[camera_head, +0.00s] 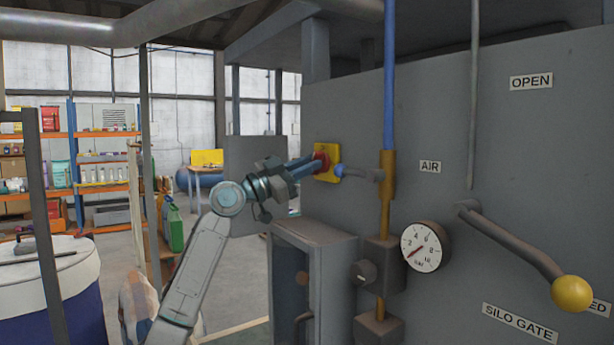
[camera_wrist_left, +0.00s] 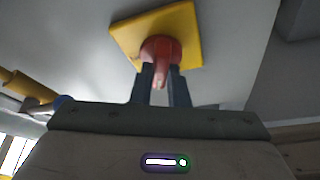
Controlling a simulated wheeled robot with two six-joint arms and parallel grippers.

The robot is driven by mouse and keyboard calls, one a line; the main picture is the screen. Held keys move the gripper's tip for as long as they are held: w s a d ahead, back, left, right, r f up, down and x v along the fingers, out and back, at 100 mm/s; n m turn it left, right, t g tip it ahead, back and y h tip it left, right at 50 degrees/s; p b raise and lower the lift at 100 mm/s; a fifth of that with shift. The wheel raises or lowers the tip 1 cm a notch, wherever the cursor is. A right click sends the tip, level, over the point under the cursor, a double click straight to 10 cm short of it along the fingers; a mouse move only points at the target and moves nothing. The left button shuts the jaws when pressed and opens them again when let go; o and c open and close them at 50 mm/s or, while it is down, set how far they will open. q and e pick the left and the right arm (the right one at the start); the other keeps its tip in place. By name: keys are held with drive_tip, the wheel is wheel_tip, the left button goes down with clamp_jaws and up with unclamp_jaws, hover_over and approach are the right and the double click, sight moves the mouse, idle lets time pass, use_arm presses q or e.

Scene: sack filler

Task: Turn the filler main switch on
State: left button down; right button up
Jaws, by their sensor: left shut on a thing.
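The filler main switch is a red rotary knob (camera_head: 321,161) on a yellow plate (camera_head: 333,163), on the grey panel's left part in the head view. My left gripper (camera_head: 312,166) reaches it from the left, its fingers shut on the knob. In the left wrist view the red knob (camera_wrist_left: 161,50) stands out from the yellow plate (camera_wrist_left: 186,30). My left gripper (camera_wrist_left: 160,88) has a dark finger on each side of the knob's red grip. The fingers hide part of the knob in the head view. My right gripper is not in view.
Right of the switch are a blue-handled air valve (camera_head: 360,173) on a vertical pipe, a pressure gauge (camera_head: 421,246) and a silo gate lever with a yellow ball (camera_head: 571,293). A grey open box (camera_head: 314,240) stands below. Shelves (camera_head: 100,134) stand far left.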

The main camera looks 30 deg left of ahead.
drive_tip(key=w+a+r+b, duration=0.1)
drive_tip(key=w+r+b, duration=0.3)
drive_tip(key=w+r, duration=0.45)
use_arm(q)
drive_tip(key=shift+r+m+g+h+p, duration=0.15)
drive_tip(key=shift+m+g+p, duration=0.55)
drive_tip(key=shift+m, duration=1.9)
drive_tip(key=shift+f+m+g+h+p, duration=0.1)
drive_tip(key=shift+m+g+h, duration=0.15)
drive_tip(key=shift+m+g, duration=1.7)
drive_tip(key=shift+r+m+g+h+p, duration=0.1)
drive_tip(key=shift+m+g+h+p, duration=0.25)
drive_tip(key=shift+m, duration=2.9)
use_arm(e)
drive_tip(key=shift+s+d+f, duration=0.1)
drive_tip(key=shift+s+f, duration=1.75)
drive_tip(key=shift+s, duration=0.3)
use_arm(q)
drive_tip(key=shift+y, duration=0.25)
drive_tip(key=c, duration=1.4)
unclamp_jaws()
drive_tip(key=shift+a, duration=0.1)
